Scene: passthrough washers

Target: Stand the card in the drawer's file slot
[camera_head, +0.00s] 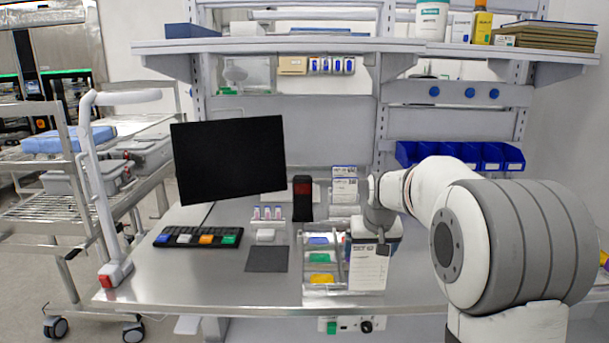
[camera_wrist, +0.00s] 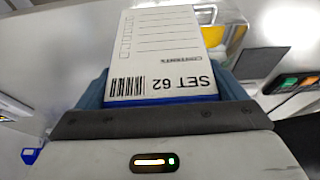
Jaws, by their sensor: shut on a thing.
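A white card (camera_head: 369,268) printed "SET 62" hangs upright below my gripper (camera_head: 383,247) in the head view. In the wrist view the card (camera_wrist: 165,45) shows a barcode, ruled lines and a blue edge, and my gripper (camera_wrist: 160,105) is shut on it. The drawer (camera_head: 305,288) is a tray with compartments holding blue, green and yellow pieces, just left of the card. The card overlaps the drawer's right side in the head view. I cannot tell whether they touch, and the file slot cannot be made out.
A black-and-red device (camera_head: 302,199) and standing printed cards (camera_head: 344,186) are behind the drawer. Blue bins (camera_head: 470,156) hang at the right. The table's left front is clear.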

